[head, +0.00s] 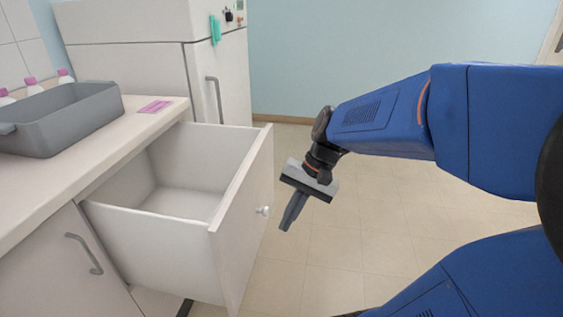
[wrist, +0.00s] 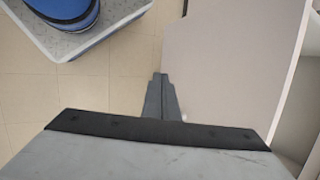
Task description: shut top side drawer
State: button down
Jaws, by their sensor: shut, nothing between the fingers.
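The top side drawer (head: 152,240) is pulled far out of the white counter cabinet and looks empty inside. Its front panel (head: 243,220) faces right and carries a small round white knob (head: 262,211). My gripper (head: 286,226) is in front of the panel, a little right of the knob in the head view, fingers shut and pointing down with nothing between them. In the wrist view my gripper (wrist: 161,78) is beside the drawer's front panel (wrist: 225,70). I cannot tell whether the fingers touch the panel. The knob is mostly hidden in the wrist view.
A grey bin (head: 65,120), pink-capped bottles and a pink card (head: 155,107) are on the countertop (head: 120,135). A white fridge (head: 140,80) stands behind. A cabinet door with a grey handle (head: 84,253) is at lower left. The tiled floor (head: 340,235) to the right is clear.

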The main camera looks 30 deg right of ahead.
aim_at(195, 150)
jog(key=w+d+m+t+y, duration=0.1)
jog(key=w+d+m+y, duration=0.25)
jog(key=w, duration=0.35)
jog(key=w+d+m+t+y, duration=0.1)
jog(key=w+d+m+y, duration=0.25)
jog(key=w+m, duration=0.2)
jog(key=w+d+f+m+t+y, duration=0.15)
jog(key=w+d+m+t, duration=0.25)
jog(key=d, duration=0.5)
jog(key=w+d+f+m+t+y, duration=0.15)
jog(key=w+d+m+t, duration=0.3)
jog(key=d, duration=0.45)
jog(key=shift+m+h, duration=0.25)
jog(key=shift+h, duration=0.35)
jog(key=x, duration=1.4)
jog(key=shift+w+f, duration=0.15)
jog(key=shift+f, duration=0.2)
jog(key=x, duration=3.3)
jog(key=shift+w+a+r, duration=0.1)
jog(key=shift+w+a, duration=0.2)
jog(key=shift+w+r, duration=0.1)
jog(key=shift+r, duration=0.05)
jog(key=shift+a+r, duration=0.1)
jog(key=shift+a, duration=0.05)
